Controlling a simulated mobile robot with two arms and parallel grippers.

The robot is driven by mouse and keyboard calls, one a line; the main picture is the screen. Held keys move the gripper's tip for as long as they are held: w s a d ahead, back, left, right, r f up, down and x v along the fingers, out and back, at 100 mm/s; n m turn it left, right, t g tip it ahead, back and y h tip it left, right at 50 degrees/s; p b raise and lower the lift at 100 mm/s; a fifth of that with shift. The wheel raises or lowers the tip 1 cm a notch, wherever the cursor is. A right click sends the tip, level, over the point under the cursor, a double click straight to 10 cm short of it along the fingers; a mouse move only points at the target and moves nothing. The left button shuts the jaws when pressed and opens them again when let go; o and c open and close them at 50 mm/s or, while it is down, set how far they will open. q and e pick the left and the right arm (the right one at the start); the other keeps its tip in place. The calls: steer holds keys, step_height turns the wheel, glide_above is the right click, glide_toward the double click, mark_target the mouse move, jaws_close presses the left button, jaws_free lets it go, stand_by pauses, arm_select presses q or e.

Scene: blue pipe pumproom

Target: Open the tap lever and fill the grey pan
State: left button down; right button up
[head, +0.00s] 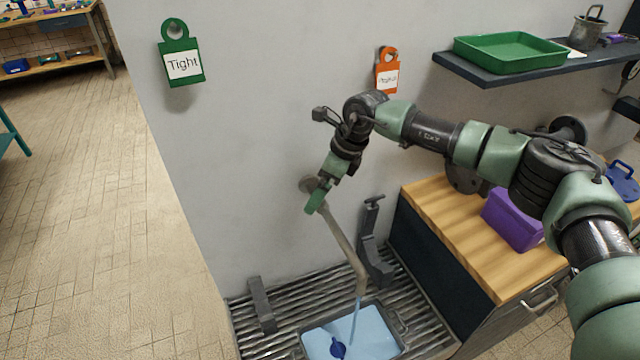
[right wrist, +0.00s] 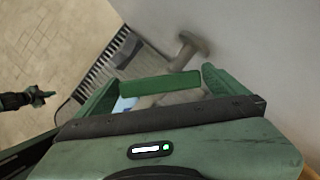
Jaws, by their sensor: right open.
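The grey tap (head: 345,240) juts from the wall in the head view, and a thin blue stream falls from its spout. The grey pan (head: 405,330) sits under it on a ribbed drain grate and holds light blue water; its lower edge is cut off. My right gripper (head: 322,188) is at the tap's wall end. In the right wrist view its jaws (right wrist: 158,92) are open, with the green tap lever (right wrist: 160,85) lying across between the fingers; contact is unclear. What looks like my left gripper (right wrist: 40,96) shows small at that view's left edge.
A grey bracket (head: 374,245) stands right of the tap, and a grey block (head: 262,305) stands left of the pan. A wooden counter (head: 450,220) with a purple box (head: 512,218) is at right. A shelf (head: 495,75) holds a green tray (head: 510,50).

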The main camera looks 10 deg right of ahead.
steer(key=shift+f, duration=0.3)
steer(key=c, duration=1.1)
steer(key=shift+a+f+m+t+b, duration=0.15)
steer(key=shift+m+t+b, duration=0.25)
steer(key=shift+m+b, duration=0.65)
steer(key=m+h+b, duration=0.1)
steer(key=m+b, duration=0.1)
steer(key=b, duration=0.1)
steer(key=m+t+h+b, duration=0.1)
steer(key=m+b, duration=0.2)
steer(key=shift+m+b, duration=0.35)
steer(key=shift+b, duration=0.05)
steer(key=shift+m+t+h+b, duration=0.3)
steer(key=shift+m+h+b, duration=0.2)
steer(key=shift+m+b, duration=0.7)
steer(key=shift+w+r, duration=0.1)
steer(key=shift+r, duration=0.1)
